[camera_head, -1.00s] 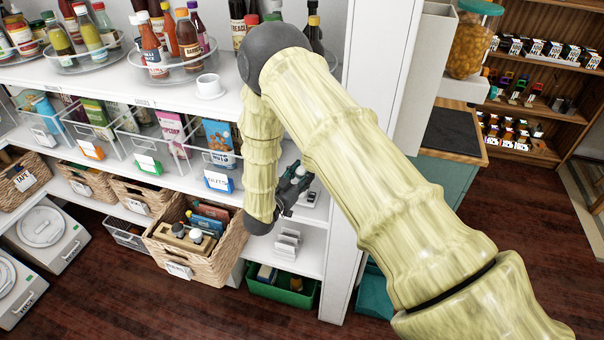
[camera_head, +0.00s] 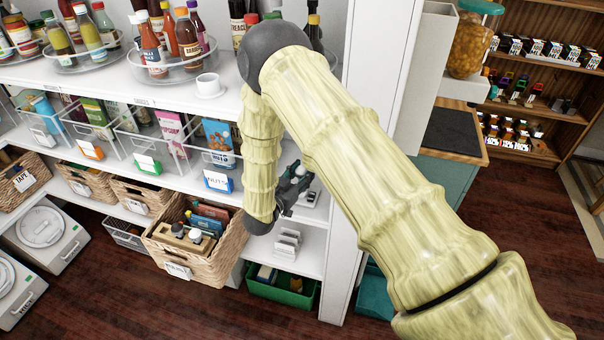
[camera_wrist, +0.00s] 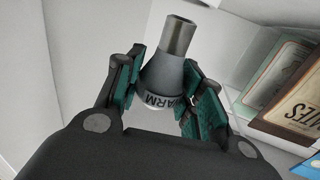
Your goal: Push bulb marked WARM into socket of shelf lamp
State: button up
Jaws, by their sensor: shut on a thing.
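The bulb (camera_wrist: 162,78) is in my gripper (camera_wrist: 160,95) in the wrist view. It has a grey cone-shaped body and a metallic cap that points up in the picture, away from my palm. The letters WARM read upside down near its wide end. The teal-padded fingers are shut on it from both sides. In the head view my gripper (camera_head: 296,182) is in the right bay, under the shelf with the bottles; the bulb cannot be made out there. I cannot identify the lamp's socket for sure. A pale edge at the top of the wrist view is cut off.
Boxes (camera_wrist: 290,82) stand right of my gripper. In the head view, clear bins (camera_head: 205,160) and a wicker basket (camera_head: 205,262) are to the left. White upright holders (camera_head: 287,244) stand below my gripper. A shelf side panel (camera_head: 345,220) is close on the right.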

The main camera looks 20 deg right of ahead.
jog(key=shift+f+b, duration=1.35)
jog(key=shift+f, duration=0.4)
dwell(0.5)
jog(key=o, duration=1)
jog(key=shift+a, duration=0.1)
jog(key=v, duration=1.1)
jog(key=shift+s+a, duration=0.3)
jog(key=x, duration=1.1)
jog(key=shift+w+d, duration=0.15)
jog(key=shift+d, duration=0.05)
jog(key=shift+w+d, duration=0.15)
jog(key=shift+d, duration=0.05)
jog(key=shift+r, duration=0.25)
